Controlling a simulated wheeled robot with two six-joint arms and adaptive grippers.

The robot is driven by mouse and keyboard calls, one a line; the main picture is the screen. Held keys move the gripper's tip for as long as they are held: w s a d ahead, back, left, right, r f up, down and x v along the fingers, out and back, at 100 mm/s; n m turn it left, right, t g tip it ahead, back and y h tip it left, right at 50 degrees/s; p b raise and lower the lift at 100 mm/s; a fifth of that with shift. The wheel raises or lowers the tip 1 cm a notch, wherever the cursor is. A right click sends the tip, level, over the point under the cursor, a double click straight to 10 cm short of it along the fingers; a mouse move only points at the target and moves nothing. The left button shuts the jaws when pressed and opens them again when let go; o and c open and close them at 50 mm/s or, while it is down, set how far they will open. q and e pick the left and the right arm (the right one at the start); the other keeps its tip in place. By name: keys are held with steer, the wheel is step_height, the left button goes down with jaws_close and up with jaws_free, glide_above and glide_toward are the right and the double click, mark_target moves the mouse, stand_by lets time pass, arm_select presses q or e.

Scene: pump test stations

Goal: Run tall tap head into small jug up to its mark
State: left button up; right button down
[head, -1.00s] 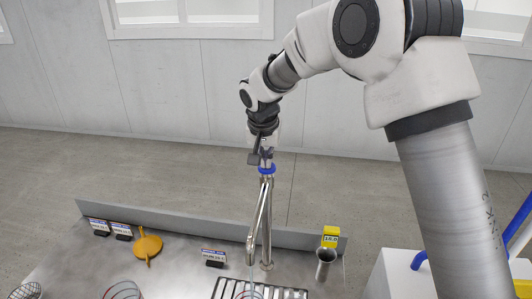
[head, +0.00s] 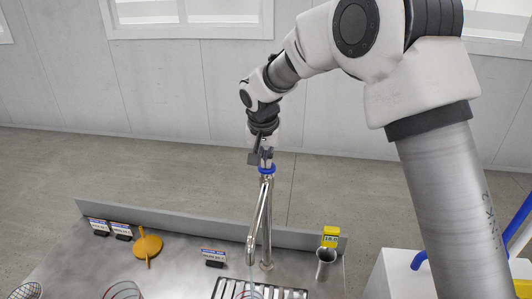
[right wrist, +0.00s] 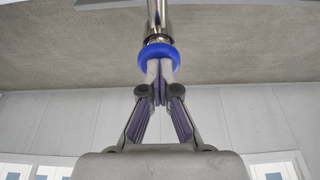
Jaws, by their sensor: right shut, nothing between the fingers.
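The tall tap (head: 266,225) is a slim metal post with a blue collar (head: 266,169) at its top and a long spout (head: 256,222) slanting down. My right gripper (head: 266,162) is at the top of the tap. In the right wrist view its fingers (right wrist: 160,72) are shut with nothing between them, their tips at the blue collar (right wrist: 158,54). A faint pale streak, like water, runs below the spout's end. A clear vessel with a reddish line (head: 249,294) is under the spout, cut off by the picture's lower edge; its fill level cannot be read. My left gripper is not in view.
Another clear vessel with red lines (head: 123,291) is at the lower left.

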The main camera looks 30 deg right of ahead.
steer(key=shift+s+f, duration=0.15)
steer(key=shift+f, duration=0.15)
steer(key=r+p, duration=0.4)
steer(key=shift+w+r+p, duration=0.25)
steer(key=shift+r+p, duration=0.05)
steer(key=shift+r, duration=0.1)
steer(key=b+v, duration=0.2)
steer(key=shift+s+a+r, duration=0.1)
steer(key=shift+s+r, duration=0.15)
steer(key=shift+r, duration=0.1)
step_height(320, 180, up, 6)
steer(key=b, duration=0.2)
glide_above(266, 170)
steer(key=s+a, duration=0.1)
steer(key=shift+s+a+r, duration=0.1)
steer(key=shift+s+r, duration=0.1)
steer(key=shift+r, duration=0.2)
